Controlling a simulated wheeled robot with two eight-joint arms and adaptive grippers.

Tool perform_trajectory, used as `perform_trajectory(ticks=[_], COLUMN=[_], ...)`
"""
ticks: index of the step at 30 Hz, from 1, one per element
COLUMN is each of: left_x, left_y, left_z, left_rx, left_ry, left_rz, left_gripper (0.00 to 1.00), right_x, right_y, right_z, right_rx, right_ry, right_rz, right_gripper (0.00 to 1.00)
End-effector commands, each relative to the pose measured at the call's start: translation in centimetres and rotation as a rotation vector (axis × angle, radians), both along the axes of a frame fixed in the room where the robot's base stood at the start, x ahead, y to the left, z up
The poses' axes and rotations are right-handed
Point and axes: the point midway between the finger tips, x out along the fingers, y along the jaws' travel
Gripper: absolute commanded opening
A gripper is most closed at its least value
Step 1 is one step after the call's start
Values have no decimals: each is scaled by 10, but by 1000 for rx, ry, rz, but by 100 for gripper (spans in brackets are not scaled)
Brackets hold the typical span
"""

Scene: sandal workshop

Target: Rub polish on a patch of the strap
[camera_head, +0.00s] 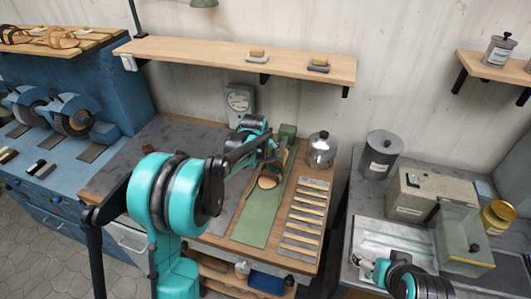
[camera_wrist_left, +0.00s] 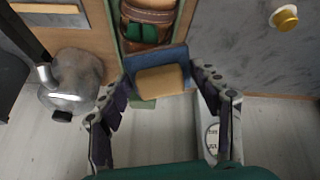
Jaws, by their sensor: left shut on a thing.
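The sandal (camera_head: 268,181) sits on a green fixture on the bench, largely behind my left gripper in the head view. In the left wrist view its brown strap (camera_wrist_left: 148,18) shows at the top, over green. My left gripper (camera_head: 268,152) is beside it. In the left wrist view, the left gripper (camera_wrist_left: 163,80) has its fingers on both sides of a tan and blue block (camera_wrist_left: 160,80), shut on it. The block is close to the strap; I cannot tell whether they touch. My right gripper (camera_head: 365,268) is low at the right, too small to read its jaws.
A metal pot (camera_head: 320,151) stands right of the sandal, near a slatted rack (camera_head: 303,215). A dial scale (camera_head: 239,98) stands behind. A shelf (camera_head: 220,55) with two small blocks hangs above. A small gold and white item (camera_wrist_left: 285,18) lies on a grey surface.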

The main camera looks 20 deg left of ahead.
Motion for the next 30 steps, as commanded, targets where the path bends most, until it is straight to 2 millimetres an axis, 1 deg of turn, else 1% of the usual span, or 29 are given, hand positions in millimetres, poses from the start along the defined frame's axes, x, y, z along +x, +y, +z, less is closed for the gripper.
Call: perform_trajectory(ticks=[1,3,13,23,30], left_x=[-2,-3,-4,-14,-15], left_y=[0,0,0,1,1], left_z=[6,8,9,35,35], left_rx=[0,0,0,0,0], left_ry=[0,0,0,0,0], left_rz=[0,0,0,0,0], left_gripper=[41,41,41,41,41], right_x=[0,0,0,0,0], right_y=[0,0,0,0,0], right_z=[5,6,6,23,22], right_rx=[0,0,0,0,0], right_ry=[0,0,0,0,0], right_rz=[0,0,0,0,0], right_gripper=[83,83,83,83,83])
